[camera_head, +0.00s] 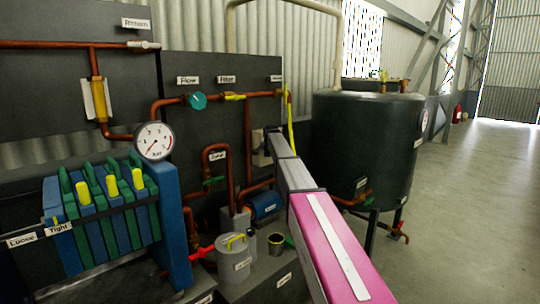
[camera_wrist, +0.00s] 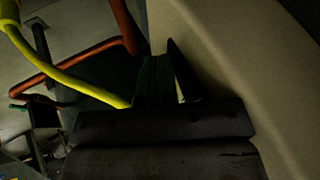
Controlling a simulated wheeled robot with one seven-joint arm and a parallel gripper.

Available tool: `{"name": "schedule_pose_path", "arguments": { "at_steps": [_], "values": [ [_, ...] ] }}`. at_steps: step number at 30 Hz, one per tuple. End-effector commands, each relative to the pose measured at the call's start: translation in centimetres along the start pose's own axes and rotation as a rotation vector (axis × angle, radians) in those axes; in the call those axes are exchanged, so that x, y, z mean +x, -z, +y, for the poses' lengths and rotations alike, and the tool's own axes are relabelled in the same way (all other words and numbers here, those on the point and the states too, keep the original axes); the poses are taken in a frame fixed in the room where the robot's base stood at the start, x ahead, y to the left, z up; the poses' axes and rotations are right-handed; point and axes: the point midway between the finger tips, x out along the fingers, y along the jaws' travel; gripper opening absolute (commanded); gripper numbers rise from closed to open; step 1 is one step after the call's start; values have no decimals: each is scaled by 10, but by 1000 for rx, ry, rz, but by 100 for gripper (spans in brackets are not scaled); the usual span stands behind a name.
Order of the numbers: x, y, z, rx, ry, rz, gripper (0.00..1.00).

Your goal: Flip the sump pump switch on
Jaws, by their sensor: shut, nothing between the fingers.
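A pale switch box (camera_head: 259,158) is fixed to the dark panel, left of the end of my arm. I take it for the sump pump switch, but its lever and its on or off position are hidden or too small to tell. My gripper (camera_head: 271,135) is at the box's upper right in the head view. In the wrist view my gripper (camera_wrist: 165,75) shows its dark fingers shut, with nothing held. A large pale surface (camera_wrist: 235,70) lies close on their right, possibly the box; I cannot tell whether they touch it.
Copper pipes (camera_head: 248,130) run across the panel. A dark tank (camera_head: 365,140) stands to the right. A blue motor (camera_head: 265,204) and a grey lidded pot (camera_head: 233,262) sit below. Open floor lies at right.

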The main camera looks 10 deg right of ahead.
Motion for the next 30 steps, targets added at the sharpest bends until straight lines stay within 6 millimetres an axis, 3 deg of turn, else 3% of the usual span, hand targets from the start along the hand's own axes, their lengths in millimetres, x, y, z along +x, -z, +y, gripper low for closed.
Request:
{"name": "schedule_pose_path", "arguments": {
  "at_steps": [30],
  "values": [
    [-15, 7, -5, 0, 4, 2, 0]
  ]
}}
